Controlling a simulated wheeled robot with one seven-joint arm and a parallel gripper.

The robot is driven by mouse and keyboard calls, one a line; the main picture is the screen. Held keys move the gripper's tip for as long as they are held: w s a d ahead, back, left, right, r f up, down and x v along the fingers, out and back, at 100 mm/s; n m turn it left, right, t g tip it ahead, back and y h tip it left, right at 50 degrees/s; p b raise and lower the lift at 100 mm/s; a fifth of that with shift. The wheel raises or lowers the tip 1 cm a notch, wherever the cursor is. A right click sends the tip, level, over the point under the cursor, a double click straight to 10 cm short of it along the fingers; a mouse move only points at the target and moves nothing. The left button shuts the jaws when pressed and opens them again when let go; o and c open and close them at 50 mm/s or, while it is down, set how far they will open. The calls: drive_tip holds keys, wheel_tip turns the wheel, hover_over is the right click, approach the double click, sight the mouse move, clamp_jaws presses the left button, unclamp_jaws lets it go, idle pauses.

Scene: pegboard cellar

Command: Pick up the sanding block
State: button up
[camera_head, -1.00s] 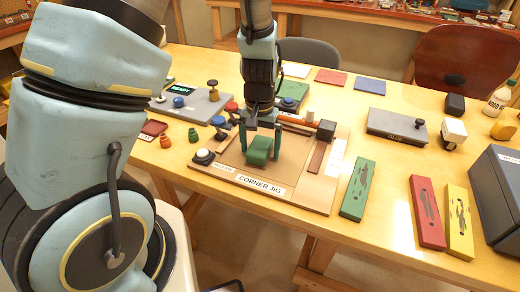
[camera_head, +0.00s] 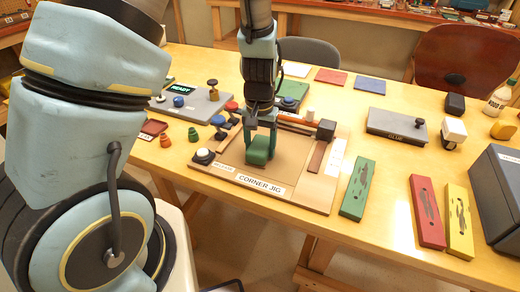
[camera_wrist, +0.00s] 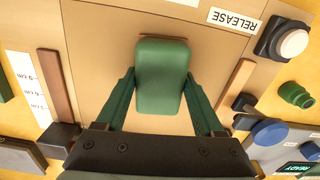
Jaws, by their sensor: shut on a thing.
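The sanding block is a green block with rounded edges (camera_head: 260,151), on or just above the brown board of the corner jig (camera_head: 230,182). In the wrist view the block (camera_wrist: 160,62) lies between the two green fingers. My gripper (camera_head: 262,141) comes down on it from above and is shut on it, one finger along each long side. In the wrist view the gripper (camera_wrist: 160,85) has its fingertips against the block. I cannot tell whether the block's underside is touching the board.
Around the jig stand a white-topped release button (camera_head: 204,155), a dark block (camera_head: 326,130) and a white ruled strip (camera_head: 336,157). Green (camera_head: 359,189), red (camera_head: 427,211) and yellow (camera_head: 460,220) bars lie to the right. A grey box (camera_head: 497,195) stands at the right edge.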

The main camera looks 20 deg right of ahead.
sight(260, 145)
wheel_tip(260, 145, up, 10)
drive_tip(key=shift+b, duration=0.75)
